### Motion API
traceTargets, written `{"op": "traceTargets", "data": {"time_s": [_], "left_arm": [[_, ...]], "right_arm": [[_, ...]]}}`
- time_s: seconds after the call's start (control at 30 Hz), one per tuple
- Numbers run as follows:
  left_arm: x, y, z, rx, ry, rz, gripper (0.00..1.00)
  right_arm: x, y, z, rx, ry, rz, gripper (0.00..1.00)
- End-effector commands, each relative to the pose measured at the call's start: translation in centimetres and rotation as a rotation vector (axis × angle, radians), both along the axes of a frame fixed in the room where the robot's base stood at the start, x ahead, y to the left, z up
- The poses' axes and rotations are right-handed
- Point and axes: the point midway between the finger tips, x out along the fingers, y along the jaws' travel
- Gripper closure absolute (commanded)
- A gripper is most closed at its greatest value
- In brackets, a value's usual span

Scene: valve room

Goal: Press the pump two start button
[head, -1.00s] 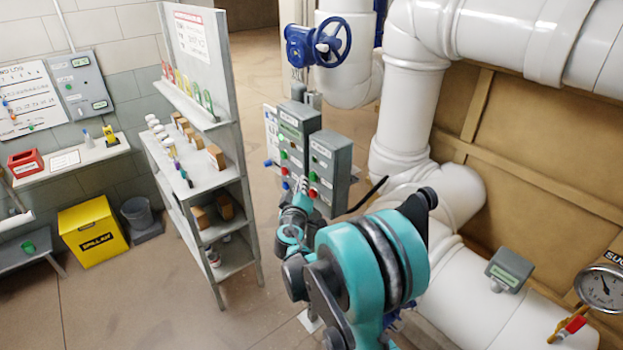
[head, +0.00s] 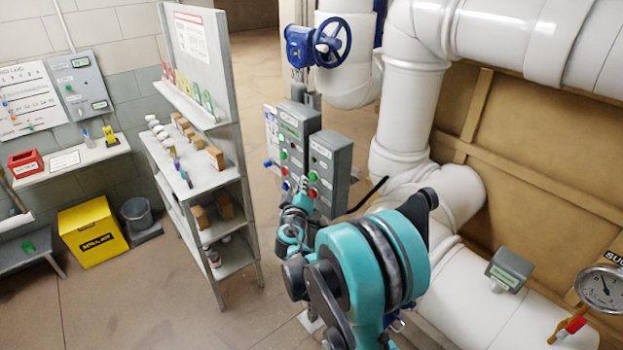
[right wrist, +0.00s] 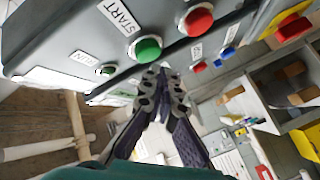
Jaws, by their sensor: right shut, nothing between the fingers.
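Two grey control boxes stand side by side in the head view, the left one (head: 299,118) and the right one (head: 338,158). Their pump labels are too small to read. In the right wrist view, the near box (right wrist: 60,35) carries a green button (right wrist: 146,48) beside a START label (right wrist: 119,14), and a red button (right wrist: 198,20). My right gripper (right wrist: 162,76) is shut and empty, its fingertips just below the green button in that picture; I cannot tell whether they touch. It also shows in the head view (head: 301,194), in front of the boxes. My left gripper is out of view.
Large white pipes (head: 412,110) fill the right side. A blue valve handwheel (head: 332,43) is above the boxes. A grey shelf unit (head: 240,215) with bottles and small boxes stands left of my right arm. Open floor lies at the lower left.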

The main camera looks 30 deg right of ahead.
Motion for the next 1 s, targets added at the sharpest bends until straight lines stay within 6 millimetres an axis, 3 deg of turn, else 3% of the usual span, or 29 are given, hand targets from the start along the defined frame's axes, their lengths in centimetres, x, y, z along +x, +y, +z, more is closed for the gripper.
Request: {"op": "traceTargets", "data": {"time_s": [1.0], "left_arm": [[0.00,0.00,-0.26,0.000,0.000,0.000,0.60]], "right_arm": [[0.06,-0.86,0.04,0.000,0.000,0.000,1.00]]}}
